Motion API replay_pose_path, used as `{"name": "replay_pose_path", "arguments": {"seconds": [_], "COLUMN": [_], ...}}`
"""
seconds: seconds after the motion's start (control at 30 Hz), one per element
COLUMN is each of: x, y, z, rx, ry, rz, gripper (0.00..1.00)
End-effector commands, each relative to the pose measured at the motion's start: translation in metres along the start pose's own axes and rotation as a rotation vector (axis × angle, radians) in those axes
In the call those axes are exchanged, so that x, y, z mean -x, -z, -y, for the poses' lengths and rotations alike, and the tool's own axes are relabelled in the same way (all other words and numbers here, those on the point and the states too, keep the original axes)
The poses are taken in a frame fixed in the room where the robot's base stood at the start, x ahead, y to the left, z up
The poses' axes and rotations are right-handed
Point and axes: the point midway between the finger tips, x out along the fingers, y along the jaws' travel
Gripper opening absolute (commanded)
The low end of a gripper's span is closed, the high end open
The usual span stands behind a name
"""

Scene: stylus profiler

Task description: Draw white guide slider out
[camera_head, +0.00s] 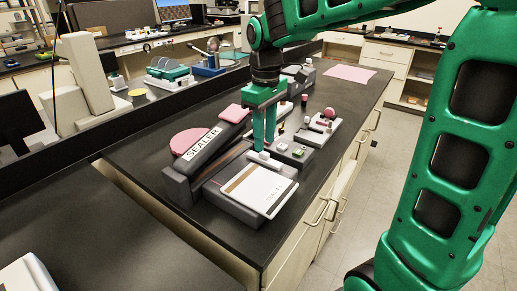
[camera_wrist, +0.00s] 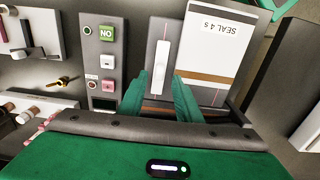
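The white guide slider (camera_wrist: 161,66) is a narrow upright bar with a rounded lower end, set in a grey panel beside a white plate in the wrist view. In the head view a small white part, apparently this slider (camera_head: 263,156), shows just below my fingertips. My gripper (camera_wrist: 158,88) is open, with one green finger on each side of the slider's lower end. In the head view my gripper (camera_head: 265,147) points down over the sealer (camera_head: 226,166). I cannot tell whether the fingers touch the slider.
A white plate marked "SEAL 4 s" (camera_wrist: 217,45) lies right of the slider. In the head view, several small devices (camera_head: 322,125) stand behind; the counter's front left (camera_head: 120,230) is clear.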

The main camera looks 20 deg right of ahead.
Motion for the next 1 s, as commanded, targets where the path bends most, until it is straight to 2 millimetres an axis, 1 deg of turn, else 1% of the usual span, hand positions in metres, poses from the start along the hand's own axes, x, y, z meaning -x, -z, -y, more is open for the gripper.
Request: {"name": "replay_pose_path", "arguments": {"seconds": [0.03, 0.1, 0.23, 0.4, 0.63, 0.67, 0.7, 0.77, 0.8, 1.0], "x": [-0.008, -0.018, -0.031, -0.037, -0.038, -0.038, -0.038, -0.038, -0.038, -0.038], "y": [-0.001, -0.001, -0.001, 0.000, 0.000, 0.000, 0.000, 0.000, 0.000, 0.000], "z": [0.000, 0.000, 0.000, 0.000, 0.000, 0.000, 0.000, 0.000, 0.000, 0.000], "rx": [0.000, 0.000, -0.001, -0.001, -0.001, -0.001, -0.001, -0.001, -0.001, 0.000], "ry": [0.001, 0.001, 0.001, 0.000, -0.001, 0.000, 0.000, 0.000, 0.000, 0.000], "rz": [0.002, 0.003, 0.002, 0.000, 0.000, 0.000, 0.000, 0.000, 0.000, 0.000], "gripper": [0.31, 0.31, 0.31, 0.31, 0.31, 0.29, 0.19, 0.05, 0.00, 0.00]}}
